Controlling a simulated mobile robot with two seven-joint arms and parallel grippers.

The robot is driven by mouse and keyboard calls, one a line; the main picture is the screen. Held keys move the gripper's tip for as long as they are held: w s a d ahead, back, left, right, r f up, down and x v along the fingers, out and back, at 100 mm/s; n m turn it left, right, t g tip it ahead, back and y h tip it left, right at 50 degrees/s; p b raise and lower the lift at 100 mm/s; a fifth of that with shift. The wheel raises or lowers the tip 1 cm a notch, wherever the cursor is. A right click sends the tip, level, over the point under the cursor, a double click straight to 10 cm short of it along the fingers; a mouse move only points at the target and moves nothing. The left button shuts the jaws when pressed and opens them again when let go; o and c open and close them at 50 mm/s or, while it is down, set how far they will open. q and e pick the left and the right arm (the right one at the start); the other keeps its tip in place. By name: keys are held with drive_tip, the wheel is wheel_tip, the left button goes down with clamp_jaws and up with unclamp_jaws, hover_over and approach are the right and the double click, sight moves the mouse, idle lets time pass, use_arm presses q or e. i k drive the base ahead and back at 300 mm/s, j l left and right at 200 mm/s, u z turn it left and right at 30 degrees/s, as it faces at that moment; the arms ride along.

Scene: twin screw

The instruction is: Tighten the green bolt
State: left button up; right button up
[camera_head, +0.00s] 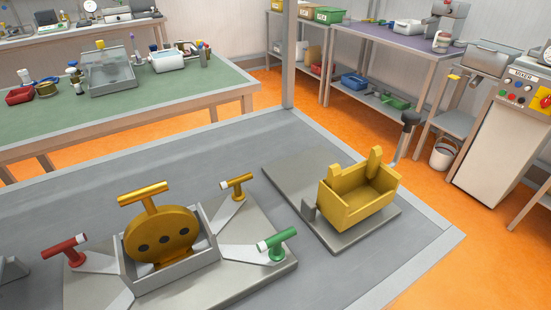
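The green bolt (280,240) is a green T-shaped handle with a pale end cap. It stands at the right front of a grey fixture (245,283), at the end of a light arm plate. A gold disc (160,236) with dark holes sits upright in the fixture's central grey box, with a large gold T-handle (143,194) above it. A red bolt (65,249) stands at the left and a small gold bolt (237,184) at the back right. The green bolt's threads are hidden. Neither of my grippers is in view.
Right of the fixture, a grey plate (290,175) carries an open gold box (352,208) and a black-knobbed lever (407,135). A grey part is cut off at the left edge. The grey bench (100,190) has clear room behind the fixture. Other tables (140,105) stand beyond.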

sight(277, 253)
drive_tip(key=l+u, duration=0.25)
drive_tip(key=u, duration=0.15)
drive_tip(key=l+u, duration=0.2)
drive_tip(key=u, duration=0.2)
drive_tip(key=k+l+u, duration=0.15)
drive_tip(key=u, duration=0.3)
drive_tip(key=k+l+u, duration=0.1)
drive_tip(key=l+u, duration=0.15)
drive_tip(key=u, duration=0.15)
drive_tip(key=k+l+u, duration=0.1)
drive_tip(key=u, duration=0.3)
